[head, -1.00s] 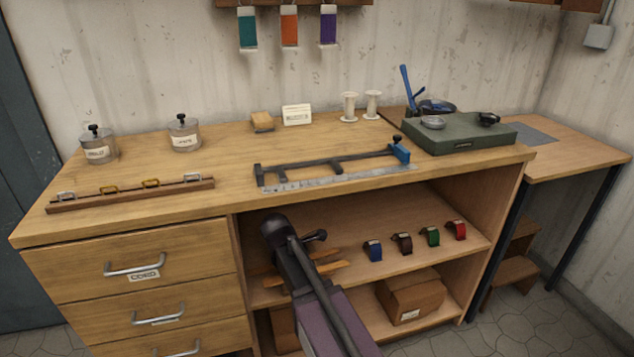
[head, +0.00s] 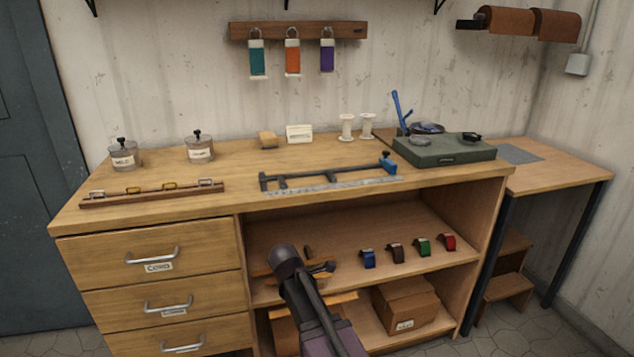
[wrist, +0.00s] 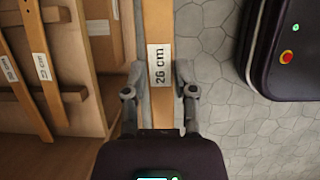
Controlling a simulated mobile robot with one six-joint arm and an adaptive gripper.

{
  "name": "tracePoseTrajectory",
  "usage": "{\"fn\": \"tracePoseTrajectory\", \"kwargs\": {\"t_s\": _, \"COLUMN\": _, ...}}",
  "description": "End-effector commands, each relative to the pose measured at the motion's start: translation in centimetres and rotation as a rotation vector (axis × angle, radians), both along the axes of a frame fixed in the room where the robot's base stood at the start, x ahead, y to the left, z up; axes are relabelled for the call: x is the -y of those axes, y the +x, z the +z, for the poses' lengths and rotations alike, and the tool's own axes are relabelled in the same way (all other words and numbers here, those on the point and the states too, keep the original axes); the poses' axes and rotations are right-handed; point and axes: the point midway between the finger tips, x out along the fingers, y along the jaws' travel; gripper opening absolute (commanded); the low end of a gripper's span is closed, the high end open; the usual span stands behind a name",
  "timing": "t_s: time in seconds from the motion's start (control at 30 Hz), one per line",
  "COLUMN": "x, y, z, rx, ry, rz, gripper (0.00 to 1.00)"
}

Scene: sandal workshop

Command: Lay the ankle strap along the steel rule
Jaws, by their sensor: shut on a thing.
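My gripper (wrist: 159,80) is shut on a tan ankle strap (wrist: 157,28) labelled "26 cm". The strap runs lengthwise between the two fingers in the wrist view, its far end beyond the top edge. In the head view my gripper (head: 322,268) is in front of the open shelves, below the bench top, and the held strap is hard to make out. The steel rule (head: 335,186) lies along the front of the bench top, with a dark clamp frame (head: 320,178) with a blue handle just behind it.
More labelled straps (wrist: 40,68) lie on a rack at left in the wrist view, near a cardboard box (wrist: 97,30). Small coloured rolls (head: 396,252) stand on the upper shelf. A wooden bar with buckles (head: 152,195) and a green block (head: 442,151) flank the rule.

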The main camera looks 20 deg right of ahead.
Motion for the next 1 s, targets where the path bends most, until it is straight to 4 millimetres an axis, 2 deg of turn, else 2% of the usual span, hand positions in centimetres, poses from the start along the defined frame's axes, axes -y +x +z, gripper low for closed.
{"fn": "tracePoseTrajectory", "kwargs": {"t_s": 0.7, "x": 0.00, "y": 0.01, "z": 0.00, "rx": 0.000, "ry": 0.000, "rz": 0.000, "gripper": 0.08}}
{"fn": "tracePoseTrajectory", "kwargs": {"t_s": 1.0, "x": -0.91, "y": 0.00, "z": 0.00, "rx": 0.000, "ry": 0.000, "rz": 0.014, "gripper": 0.08}}
